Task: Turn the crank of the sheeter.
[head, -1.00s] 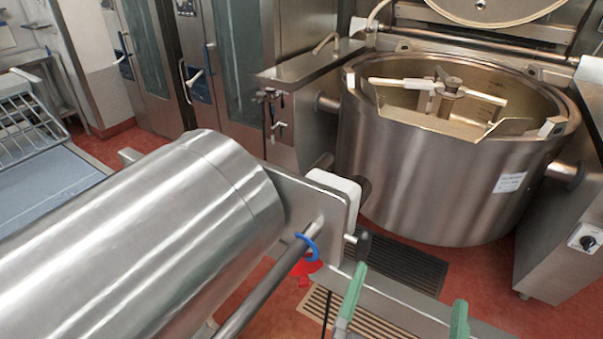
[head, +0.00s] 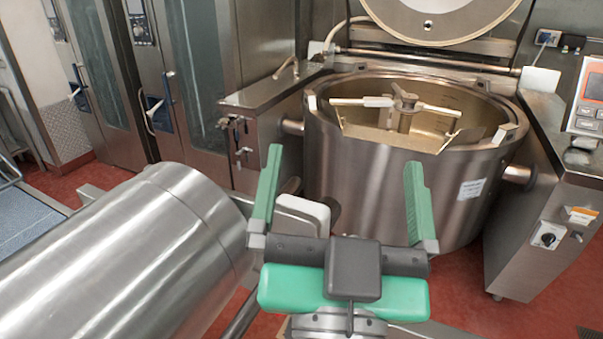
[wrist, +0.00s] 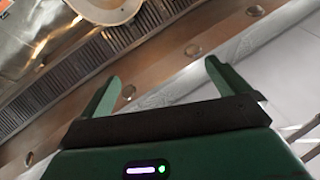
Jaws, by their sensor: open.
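A large steel cylinder (head: 150,250), which looks like the sheeter's roller, fills the lower left of the head view. A white block (head: 303,211) shows at its right end, partly behind my gripper. The wrist view also shows the empty, open gripper (wrist: 160,75), pointing toward ceiling fittings; no sheeter part shows there.
A big steel kettle (head: 400,185) with a mixing arm stands just beyond my gripper, its lid (head: 440,20) raised. A control cabinet (head: 545,215) stands at the right. Tall steel cabinets (head: 190,75) line the back left. Red floor (head: 545,310) is clear at the lower right.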

